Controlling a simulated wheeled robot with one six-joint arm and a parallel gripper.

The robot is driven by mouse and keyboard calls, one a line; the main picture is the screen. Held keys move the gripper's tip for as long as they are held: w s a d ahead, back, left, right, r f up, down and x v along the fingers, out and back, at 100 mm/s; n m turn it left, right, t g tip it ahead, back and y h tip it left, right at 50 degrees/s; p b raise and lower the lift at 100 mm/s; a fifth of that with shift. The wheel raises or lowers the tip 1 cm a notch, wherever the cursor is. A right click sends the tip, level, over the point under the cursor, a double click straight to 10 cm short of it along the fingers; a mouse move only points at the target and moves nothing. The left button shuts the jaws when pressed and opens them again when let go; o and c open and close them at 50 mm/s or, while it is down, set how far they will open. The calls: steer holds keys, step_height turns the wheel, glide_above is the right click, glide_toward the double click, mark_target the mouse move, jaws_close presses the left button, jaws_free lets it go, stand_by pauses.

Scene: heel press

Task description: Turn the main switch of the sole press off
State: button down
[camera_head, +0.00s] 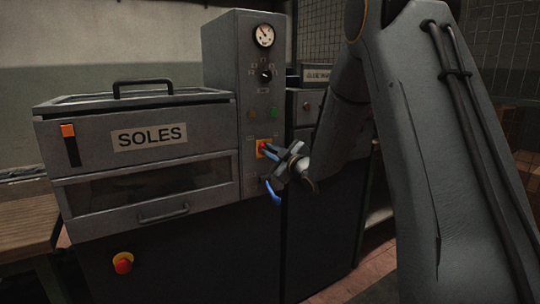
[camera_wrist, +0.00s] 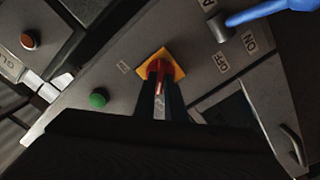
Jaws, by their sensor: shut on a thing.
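The red rotary switch handle (camera_wrist: 155,67) sits on a yellow-orange square plate (camera_wrist: 176,70) on the press's control column; the plate also shows in the head view (camera_head: 260,146). My gripper (camera_head: 269,151) reaches this switch from the lower right. In the wrist view, its two dark fingers (camera_wrist: 158,88) stand on either side of the red handle and are shut on it. The fingers and gripper body hide the handle's lower part. The handle's exact angle is hard to read. The sole press (camera_head: 95,150) carries a "SOLES" label.
A blue lever (camera_wrist: 270,12) lies close to the switch, with "OFF" and "ON" lettering near it; it hangs below my gripper in the head view (camera_head: 272,193). A green button (camera_wrist: 98,98) is nearby. A red emergency button (camera_head: 123,263) sits low on the press front.

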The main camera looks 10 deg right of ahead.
steer(key=shift+f+n, duration=0.1)
steer(key=shift+n, duration=0.2)
stand_by(0.4)
steer(key=c, duration=1.8)
jaws_free()
steer(key=v, duration=0.8)
